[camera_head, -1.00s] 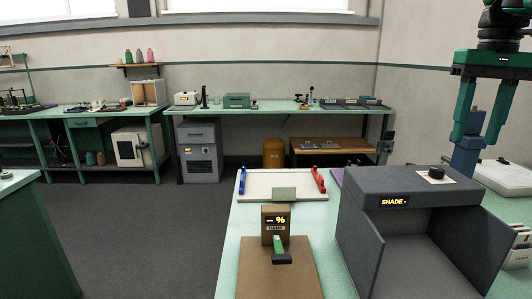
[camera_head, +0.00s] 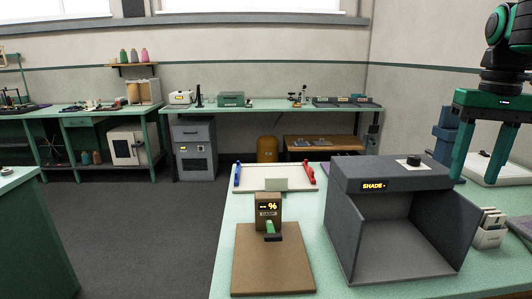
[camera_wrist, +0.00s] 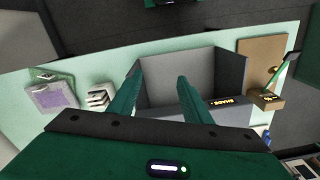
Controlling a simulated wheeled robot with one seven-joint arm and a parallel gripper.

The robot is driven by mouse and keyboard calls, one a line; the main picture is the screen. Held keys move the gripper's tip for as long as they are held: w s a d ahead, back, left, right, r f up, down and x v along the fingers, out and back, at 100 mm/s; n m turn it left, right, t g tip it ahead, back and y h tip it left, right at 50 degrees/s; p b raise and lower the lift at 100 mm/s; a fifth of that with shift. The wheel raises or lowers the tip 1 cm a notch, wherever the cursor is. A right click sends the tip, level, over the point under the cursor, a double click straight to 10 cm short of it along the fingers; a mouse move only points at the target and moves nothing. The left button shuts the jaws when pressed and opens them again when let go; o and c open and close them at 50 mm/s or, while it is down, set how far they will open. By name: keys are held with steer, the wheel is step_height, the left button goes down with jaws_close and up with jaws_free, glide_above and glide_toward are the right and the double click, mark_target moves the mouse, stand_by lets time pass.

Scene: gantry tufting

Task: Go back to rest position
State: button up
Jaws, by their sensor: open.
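My gripper (camera_head: 484,165) is at the upper right of the head view, with two green fingers hanging down, spread apart and empty. It is above the bench, beside and behind the right part of the dark grey booth (camera_head: 372,175) whose display reads SHADE. In the wrist view the two fingers (camera_wrist: 160,88) are apart with nothing between them, and the open booth (camera_wrist: 230,100) lies beyond them.
The pale green bench (camera_head: 222,262) runs along the front. A white tray (camera_head: 262,178) with blue and red ends lies behind the damp meter. A white card holder (camera_head: 489,230) and a blue block (camera_head: 445,130) stand at right. A second bench (camera_head: 270,105) runs along the wall.

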steer(key=s+f+m, duration=0.1)
steer(key=s+f, duration=0.7)
steer(key=f, duration=0.3)
steer(key=s+f+m, duration=0.2)
steer(key=s+f, duration=0.7)
steer(key=f, duration=0.3)
steer(key=shift+s+a, duration=0.3)
steer(key=shift+a, duration=0.05)
